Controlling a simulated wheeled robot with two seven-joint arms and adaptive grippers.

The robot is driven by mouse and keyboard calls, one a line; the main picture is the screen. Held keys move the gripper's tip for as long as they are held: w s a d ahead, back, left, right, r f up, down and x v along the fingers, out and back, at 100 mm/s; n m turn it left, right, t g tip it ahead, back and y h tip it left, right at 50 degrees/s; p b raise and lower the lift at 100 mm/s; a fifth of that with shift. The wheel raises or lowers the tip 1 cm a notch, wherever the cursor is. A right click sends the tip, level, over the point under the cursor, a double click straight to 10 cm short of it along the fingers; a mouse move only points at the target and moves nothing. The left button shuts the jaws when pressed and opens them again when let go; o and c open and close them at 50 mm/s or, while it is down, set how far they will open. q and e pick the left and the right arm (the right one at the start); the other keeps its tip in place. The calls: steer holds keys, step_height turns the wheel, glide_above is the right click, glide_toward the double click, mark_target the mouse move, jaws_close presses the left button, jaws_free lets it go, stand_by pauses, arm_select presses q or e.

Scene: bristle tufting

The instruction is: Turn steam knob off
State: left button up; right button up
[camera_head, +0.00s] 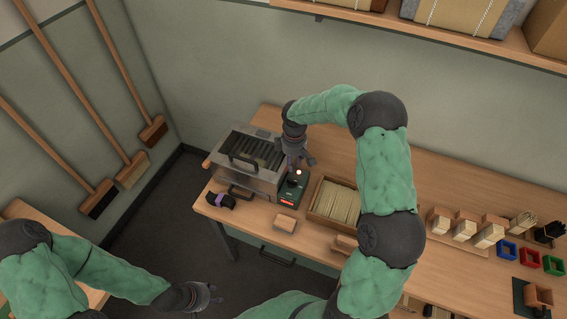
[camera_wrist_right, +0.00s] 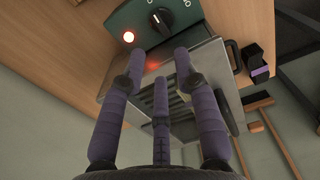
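The steam knob (camera_wrist_right: 162,20) is a black dial with a white mark on a dark green control panel (camera_wrist_right: 188,12). A lit reddish lamp (camera_wrist_right: 128,37) is beside the knob; it also glows in the head view (camera_head: 299,173). The panel adjoins the metal steam box (camera_head: 262,181) on the bench. My right gripper (camera_head: 299,163) hangs above the box and panel. In the right wrist view its fingers (camera_wrist_right: 165,62) are spread, with nothing between them, pointing towards the panel and apart from the knob. My left gripper (camera_head: 214,294) is open and empty, low at the front, away from the bench.
A wooden tray of bristles (camera_head: 335,202) stands right of the panel. A wooden block (camera_head: 285,222) and a black and purple item (camera_head: 222,200) lie at the bench's front. Brushes (camera_head: 464,230) and coloured bins (camera_head: 529,257) are further right. A shelf (camera_head: 400,25) runs above.

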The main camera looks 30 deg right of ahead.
mark_target(292, 182)
step_height(292, 182, down, 10)
steer(key=shift+s+f+b, duration=0.1)
steer(key=shift+b, duration=0.2)
stand_by(0.3)
jaws_close()
